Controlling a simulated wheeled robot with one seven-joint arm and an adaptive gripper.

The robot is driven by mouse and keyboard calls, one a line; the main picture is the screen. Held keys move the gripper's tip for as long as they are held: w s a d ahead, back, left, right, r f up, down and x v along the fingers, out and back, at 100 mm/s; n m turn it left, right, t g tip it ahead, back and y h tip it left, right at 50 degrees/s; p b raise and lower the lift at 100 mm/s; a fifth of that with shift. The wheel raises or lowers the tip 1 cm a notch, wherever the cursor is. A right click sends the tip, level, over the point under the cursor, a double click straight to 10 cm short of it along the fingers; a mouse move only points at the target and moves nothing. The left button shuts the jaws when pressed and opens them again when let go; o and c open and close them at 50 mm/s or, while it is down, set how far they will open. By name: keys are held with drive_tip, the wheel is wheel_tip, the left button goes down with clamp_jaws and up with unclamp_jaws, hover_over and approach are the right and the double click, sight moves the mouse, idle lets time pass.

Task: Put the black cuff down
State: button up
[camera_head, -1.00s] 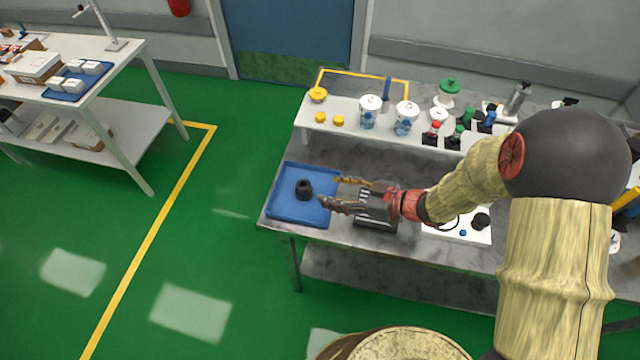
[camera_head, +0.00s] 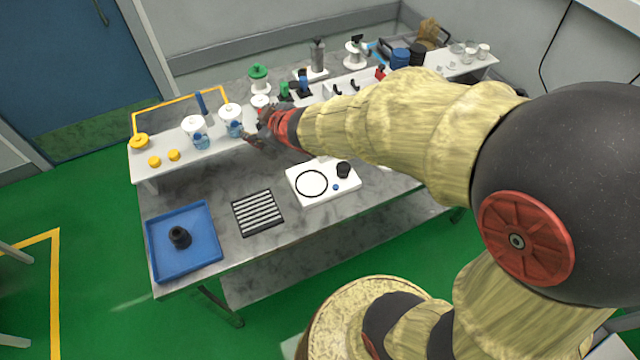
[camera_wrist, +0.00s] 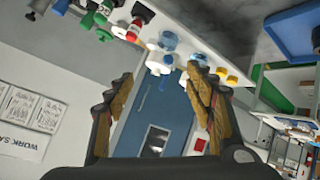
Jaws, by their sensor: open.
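The black cuff (camera_head: 180,237) stands in the blue tray (camera_head: 160,262) at the left end of the grey table. In the wrist view a part of the cuff shows at the right edge (camera_wrist: 316,38), with the blue tray (camera_wrist: 288,32) beside it. My gripper (camera_head: 254,140) is up at the front of the raised white shelf, close to the white-lidded jars, well away from the cuff. Its fingers (camera_wrist: 160,88) are spread apart with nothing between them.
A black slotted block (camera_head: 257,212) and a white plate with a black ring (camera_head: 330,196) lie on the table. White-lidded jars (camera_head: 195,132) and yellow caps (camera_head: 174,155) stand on the shelf (camera_head: 146,172). Bare tabletop shows around the slotted block.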

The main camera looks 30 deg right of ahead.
drive_tip(key=s+d+r+m+g+h, duration=0.1)
drive_tip(key=s+d+r+m+h, duration=0.15)
drive_tip(key=s, duration=0.45)
drive_tip(key=s+d+r+m+g+h, duration=0.1)
drive_tip(key=s+d+r+m, duration=0.25)
drive_tip(key=s, duration=0.25)
drive_tip(key=s+a+m+g+y, duration=0.1)
drive_tip(key=s+a+g+y, duration=0.1)
drive_tip(key=s, duration=1.2)
drive_tip(key=shift+s+a+r+g, duration=0.4)
drive_tip(key=shift+a+g, duration=0.2)
drive_tip(key=shift+a, duration=0.65)
drive_tip(key=shift+d, duration=0.15)
